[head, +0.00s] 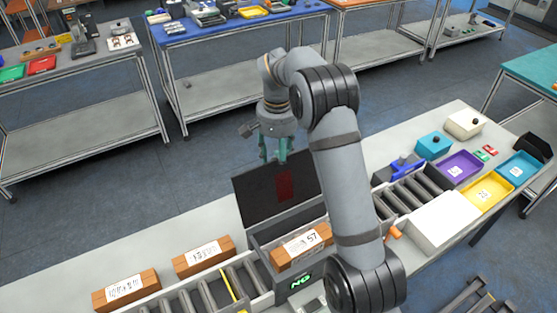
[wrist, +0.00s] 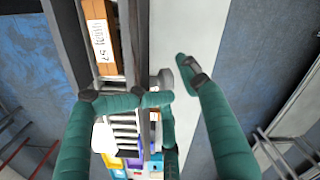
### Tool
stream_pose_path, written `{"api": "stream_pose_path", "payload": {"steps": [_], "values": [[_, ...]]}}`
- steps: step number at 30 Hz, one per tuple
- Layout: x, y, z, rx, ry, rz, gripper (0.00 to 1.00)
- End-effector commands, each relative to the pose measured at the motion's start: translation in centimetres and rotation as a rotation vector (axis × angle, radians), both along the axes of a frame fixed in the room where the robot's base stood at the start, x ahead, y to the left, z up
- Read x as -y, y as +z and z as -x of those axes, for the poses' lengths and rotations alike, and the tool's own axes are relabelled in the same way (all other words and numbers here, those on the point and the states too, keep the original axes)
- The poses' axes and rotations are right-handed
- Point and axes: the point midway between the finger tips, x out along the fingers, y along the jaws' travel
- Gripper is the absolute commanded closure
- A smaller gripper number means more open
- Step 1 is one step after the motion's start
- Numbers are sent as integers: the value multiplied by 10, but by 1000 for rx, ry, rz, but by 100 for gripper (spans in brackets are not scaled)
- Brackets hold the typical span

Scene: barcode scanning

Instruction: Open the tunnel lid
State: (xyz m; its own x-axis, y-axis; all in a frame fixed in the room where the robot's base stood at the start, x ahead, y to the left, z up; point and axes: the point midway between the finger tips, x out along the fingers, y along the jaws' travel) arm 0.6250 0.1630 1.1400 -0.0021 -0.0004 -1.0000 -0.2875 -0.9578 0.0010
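The tunnel (head: 262,238) is a dark box over the conveyor, with a lit "NG" sign on its front. Its lid (head: 258,200), a dark panel with a red patch, stands raised at the back, so the inside shows. A brown box (head: 318,243) with a white label reading "57" lies in the tunnel; it also shows in the wrist view (wrist: 113,12). My gripper (head: 273,158) hangs just above and behind the lid's upper edge, green fingers down. In the wrist view its fingers (wrist: 172,82) are spread with nothing held. Whether a finger touches the lid, I cannot tell.
Two more labelled brown boxes (head: 203,257) (head: 127,289) lie left of the tunnel. A roller conveyor (head: 208,297) runs through it. A white box (head: 442,222) and coloured bins (head: 460,167) stand to the right.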

Motion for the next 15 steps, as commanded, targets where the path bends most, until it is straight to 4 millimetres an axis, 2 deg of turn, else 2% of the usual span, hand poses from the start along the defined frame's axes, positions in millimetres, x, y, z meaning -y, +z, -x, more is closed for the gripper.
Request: {"api": "stream_pose_path", "payload": {"steps": [9, 11, 15], "values": [[-1, 3, 1, -4, 0, 0, 57], [-1, 8, 1, -2, 1, -1, 57], [-1, 33, -1, 3, 0, -2, 57]]}}
